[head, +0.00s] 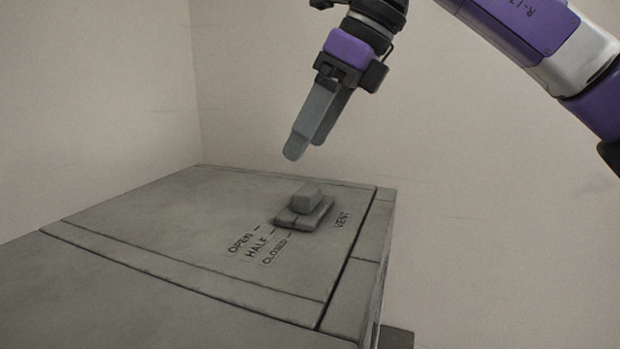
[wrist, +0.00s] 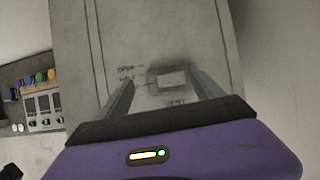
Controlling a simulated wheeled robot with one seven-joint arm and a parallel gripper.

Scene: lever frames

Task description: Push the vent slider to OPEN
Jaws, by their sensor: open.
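The vent slider (head: 306,197) is a grey block on a low dark base, on the flat top of a grey cabinet. Labels OPEN (head: 241,243), HALF (head: 257,247) and CLOSED (head: 274,250) stand beside it, with VENT on the other side. In the wrist view the slider (wrist: 172,79) appears about level with HALF; its exact setting is unclear, and CLOSED is not readable there. My gripper (head: 306,148) is open and empty, pointing down above the slider without touching. In the wrist view its fingers (wrist: 163,79) appear on either side of the slider.
The cabinet top (head: 150,215) is otherwise clear, with panel seams and an edge to the right. In the wrist view a panel with coloured buttons and switches (wrist: 40,95) lies to the left, beyond the cabinet. Bare walls stand behind.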

